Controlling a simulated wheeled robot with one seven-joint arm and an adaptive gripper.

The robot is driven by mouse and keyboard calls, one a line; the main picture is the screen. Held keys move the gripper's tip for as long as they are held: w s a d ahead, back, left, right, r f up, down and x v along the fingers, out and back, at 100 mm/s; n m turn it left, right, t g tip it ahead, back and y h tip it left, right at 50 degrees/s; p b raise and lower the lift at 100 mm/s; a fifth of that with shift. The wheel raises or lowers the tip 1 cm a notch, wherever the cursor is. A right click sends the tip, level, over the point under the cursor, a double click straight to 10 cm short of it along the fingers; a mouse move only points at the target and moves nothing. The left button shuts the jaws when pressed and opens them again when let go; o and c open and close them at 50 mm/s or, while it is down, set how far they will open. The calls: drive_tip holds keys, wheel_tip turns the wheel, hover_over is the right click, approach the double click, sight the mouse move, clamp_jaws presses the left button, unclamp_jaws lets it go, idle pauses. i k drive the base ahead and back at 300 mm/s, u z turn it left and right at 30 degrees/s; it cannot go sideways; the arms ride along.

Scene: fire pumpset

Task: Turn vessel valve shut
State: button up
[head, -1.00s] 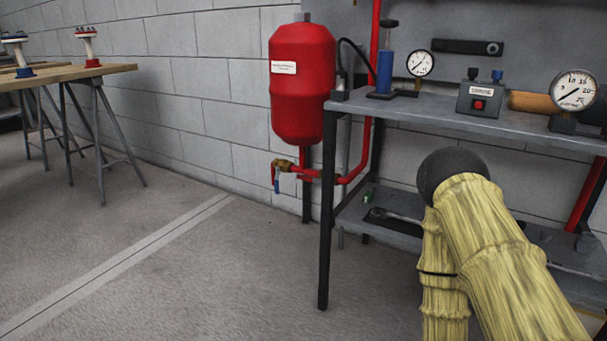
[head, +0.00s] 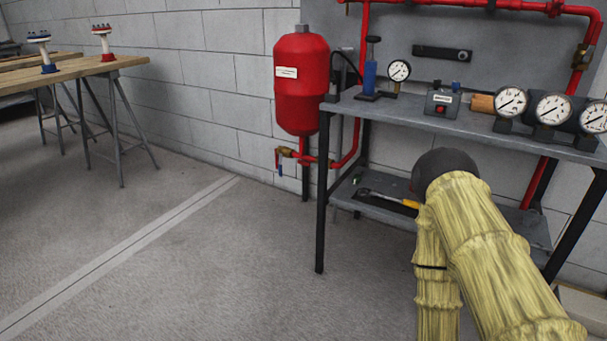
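The red pressure vessel (head: 301,85) with a white label hangs in front of the block wall, left of the workbench. Below it, a brass valve (head: 284,152) sits on the red pipe at the vessel's bottom. My arm, in a yellow cover with a dark joint, reaches up from the lower right in front of the bench. My gripper is not visible, and nothing of mine is near the valve.
A grey workbench (head: 470,126) holds gauges (head: 511,102) and a control box (head: 442,101); its front leg (head: 321,200) stands right of the valve. A yellow-handled tool (head: 390,198) lies on its lower shelf. A wooden trestle table (head: 95,67) stands at left. The floor between is clear.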

sight(301, 162)
drive_tip(key=u, duration=0.75)
drive_tip(key=i, duration=1.65)
drive_tip(key=z, duration=0.1)
